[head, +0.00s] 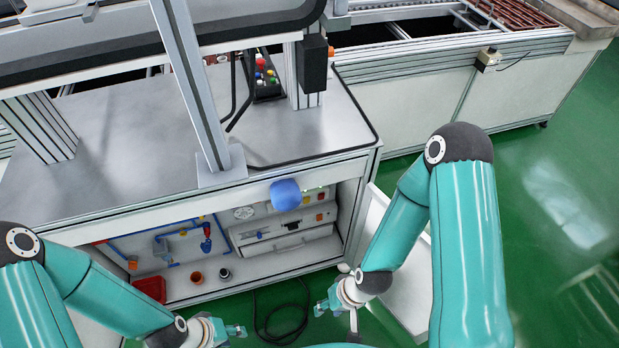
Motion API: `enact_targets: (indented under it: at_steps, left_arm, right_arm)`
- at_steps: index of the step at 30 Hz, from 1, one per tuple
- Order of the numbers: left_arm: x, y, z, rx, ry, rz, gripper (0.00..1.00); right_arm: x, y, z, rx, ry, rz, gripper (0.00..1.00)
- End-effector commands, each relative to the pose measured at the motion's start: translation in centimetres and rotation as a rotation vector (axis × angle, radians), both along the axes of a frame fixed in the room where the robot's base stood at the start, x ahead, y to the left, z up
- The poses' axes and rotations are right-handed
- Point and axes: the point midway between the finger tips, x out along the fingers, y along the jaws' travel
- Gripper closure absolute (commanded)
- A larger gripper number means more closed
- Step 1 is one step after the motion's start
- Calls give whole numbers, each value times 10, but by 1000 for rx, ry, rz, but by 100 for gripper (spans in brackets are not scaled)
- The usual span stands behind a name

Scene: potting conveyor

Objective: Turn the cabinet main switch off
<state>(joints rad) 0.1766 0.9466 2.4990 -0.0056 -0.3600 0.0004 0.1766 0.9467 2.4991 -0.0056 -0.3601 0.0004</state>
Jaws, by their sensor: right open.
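The open cabinet (346,215) is under the metal worktop. A pale panel inside carries a round white dial (244,212) and small orange-red controls (319,217). Which part is the main switch is too small to tell. A blue rounded object (285,194) hides part of the panel's top. My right gripper (322,309) is open, low in front of the cabinet's right side, near its open door (408,285) and apart from the panel. My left gripper (238,331) is low in front of the cabinet, apart from the panel; its jaw gap is unclear.
Blue pipes (185,230) run along the cabinet's left inside. A red bin (150,288), an orange pot (197,277) and a dark cup (225,273) stand at its bottom. A black cable (282,335) lies on the green floor. Open floor (560,220) is at the right.

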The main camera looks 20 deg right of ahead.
Motion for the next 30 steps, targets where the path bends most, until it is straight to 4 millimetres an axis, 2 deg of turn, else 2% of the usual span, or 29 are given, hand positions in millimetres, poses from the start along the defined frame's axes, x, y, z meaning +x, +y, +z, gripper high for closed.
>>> enact_targets:
  at_steps: [8, 11, 14, 17, 20, 24, 30]
  left_arm:
    - [0, 0, -1, 0, 0, 0, 60]
    - [0, 0, -9, 0, 0, 0, 60]
    - [0, 0, -27, 0, 0, 0, 60]
    - [0, 0, -55, 0, 0, 0, 60]
    - [0, 0, -93, 0, 0, 0, 60]
    - [0, 0, -150, 0, 0, 0, 60]
    - [-1, 0, -228, 0, 0, 0, 60]
  right_arm:
    - [0, 0, -1, 0, -2, -1, 58]
    - [5, -1, -7, -3, -20, -1, 58]
    - [19, -4, -21, -11, -72, -3, 58]
    - [43, -1, -43, -25, -161, -5, 58]
    - [75, -8, -66, -47, -285, -7, 58]
    - [127, -21, -92, -88, -495, -13, 58]
    - [192, -42, -110, -159, -797, -27, 58]
